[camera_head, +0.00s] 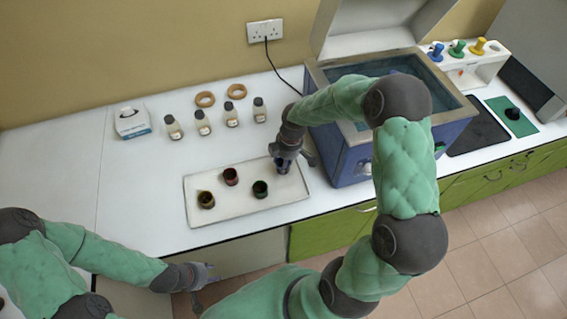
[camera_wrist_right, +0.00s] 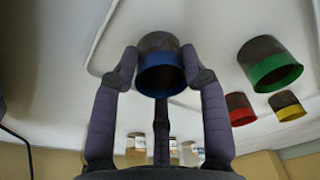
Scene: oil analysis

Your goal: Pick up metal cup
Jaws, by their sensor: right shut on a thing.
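The metal cup with a blue band (camera_wrist_right: 158,70) is between the fingers of my right gripper (camera_wrist_right: 160,64) in the right wrist view. The gripper is shut on its sides. In the head view my right gripper (camera_head: 284,156) is over the right part of the white tray (camera_head: 235,217), and the blue cup (camera_head: 282,166) is partly hidden under it. I cannot tell whether the cup touches the tray. Cups with green (camera_head: 260,189), red (camera_head: 230,176) and yellow (camera_head: 206,200) bands stand on the tray. My left gripper (camera_head: 205,283) is open and empty in front of the counter.
Several small bottles (camera_head: 203,123) and two brown rings (camera_head: 236,91) stand behind the tray. A white box (camera_head: 132,122) is at the left. A blue bath with an open lid (camera_head: 345,160) stands close right of my right gripper. The left counter (camera_head: 60,165) is clear.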

